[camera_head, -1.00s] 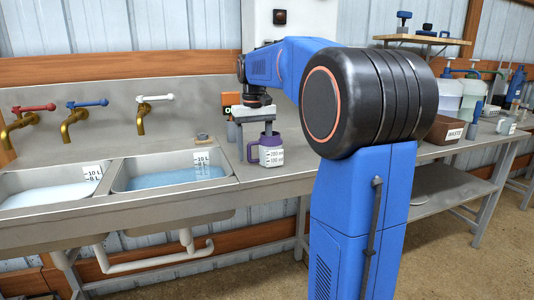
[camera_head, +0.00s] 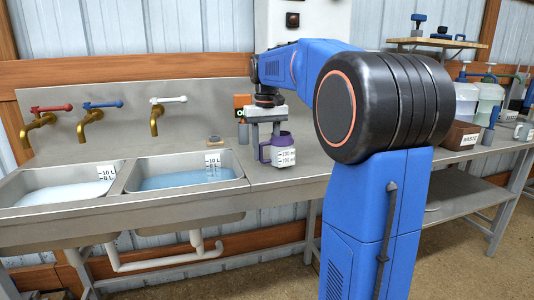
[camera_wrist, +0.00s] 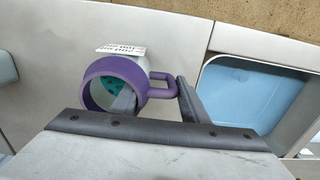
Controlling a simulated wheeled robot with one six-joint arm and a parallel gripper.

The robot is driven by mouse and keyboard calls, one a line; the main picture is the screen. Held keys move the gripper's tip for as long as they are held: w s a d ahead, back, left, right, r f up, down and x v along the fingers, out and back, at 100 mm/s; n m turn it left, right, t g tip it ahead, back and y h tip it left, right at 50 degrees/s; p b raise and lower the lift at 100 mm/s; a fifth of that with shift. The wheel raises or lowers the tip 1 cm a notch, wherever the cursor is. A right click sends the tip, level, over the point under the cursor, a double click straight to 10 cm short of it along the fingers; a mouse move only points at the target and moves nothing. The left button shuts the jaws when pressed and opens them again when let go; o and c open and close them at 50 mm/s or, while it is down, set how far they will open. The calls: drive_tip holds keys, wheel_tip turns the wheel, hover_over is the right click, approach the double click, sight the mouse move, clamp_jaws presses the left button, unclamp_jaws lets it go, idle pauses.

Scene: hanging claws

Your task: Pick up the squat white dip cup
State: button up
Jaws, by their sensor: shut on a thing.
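The squat white dip cup (camera_head: 286,157) has a purple rim and handle and dark volume marks on its side. It is upright at the counter to the right of the sinks; I cannot tell whether its base touches the counter. My gripper (camera_head: 266,138) comes down on it from above, shut on its handle side. In the wrist view the cup's purple rim (camera_wrist: 111,64) faces the camera. One finger of my gripper (camera_wrist: 158,102) reaches inside the cup and the other is outside the handle. The fingertip inside is partly hidden by the rim.
Two sink basins with water, one bluish (camera_head: 185,180) and one pale (camera_head: 62,194), lie to the left under several taps. A small round item (camera_head: 214,140) sits behind the right basin. A brown waste box (camera_head: 461,136) and bottles stand far right.

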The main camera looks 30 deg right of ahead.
drive_tip(key=shift+r, duration=4.6)
drive_tip(key=o, duration=0.4)
drive_tip(key=c, duration=0.5)
drive_tip(key=o, duration=0.8)
clamp_jaws()
